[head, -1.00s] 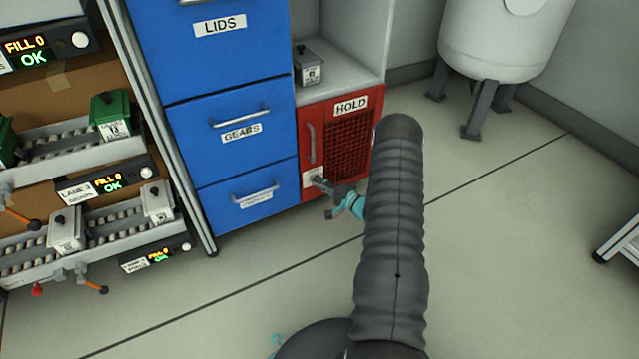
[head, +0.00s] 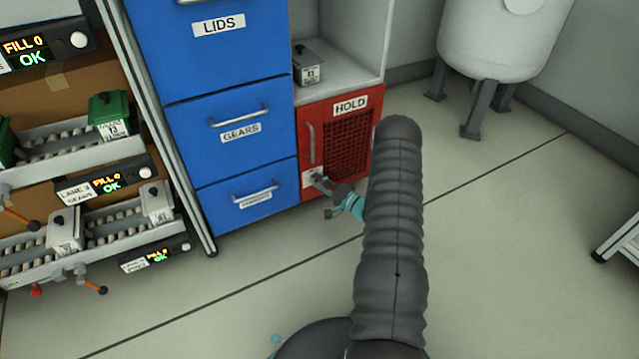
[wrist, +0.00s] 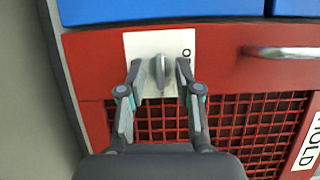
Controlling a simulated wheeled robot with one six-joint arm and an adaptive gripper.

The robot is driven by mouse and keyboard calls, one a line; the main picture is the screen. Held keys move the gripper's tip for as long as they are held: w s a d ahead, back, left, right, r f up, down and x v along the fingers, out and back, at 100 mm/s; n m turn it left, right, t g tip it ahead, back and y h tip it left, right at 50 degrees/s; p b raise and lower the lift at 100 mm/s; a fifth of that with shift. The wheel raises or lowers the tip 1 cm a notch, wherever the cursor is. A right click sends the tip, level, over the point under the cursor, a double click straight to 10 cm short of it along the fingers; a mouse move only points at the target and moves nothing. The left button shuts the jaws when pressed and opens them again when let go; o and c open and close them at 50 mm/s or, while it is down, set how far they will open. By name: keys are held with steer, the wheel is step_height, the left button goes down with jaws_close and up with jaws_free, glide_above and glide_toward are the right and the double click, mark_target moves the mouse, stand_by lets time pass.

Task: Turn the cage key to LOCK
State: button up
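The red cage (head: 312,105) labelled HOLD stands right of the blue drawers, its mesh door closed. A white key plate sits at its lower left in the head view (head: 307,179) and at the top middle of the wrist view (wrist: 145,45). The grey key (wrist: 158,72) points along the picture's vertical in the wrist view. My gripper (wrist: 158,80) is open, one finger on each side of the key, with small gaps showing. In the head view my gripper (head: 325,195) is at the plate. Lettering at the plate's edge is partly hidden by a finger.
A cage handle (wrist: 285,52) is beside the plate. Blue drawers (head: 235,130) stand left of the cage. A grey lidded box (head: 308,65) sits on the shelf above. The floor (head: 250,290) in front is clear.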

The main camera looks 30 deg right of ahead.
steer(key=v, duration=1.2)
stand_by(0.4)
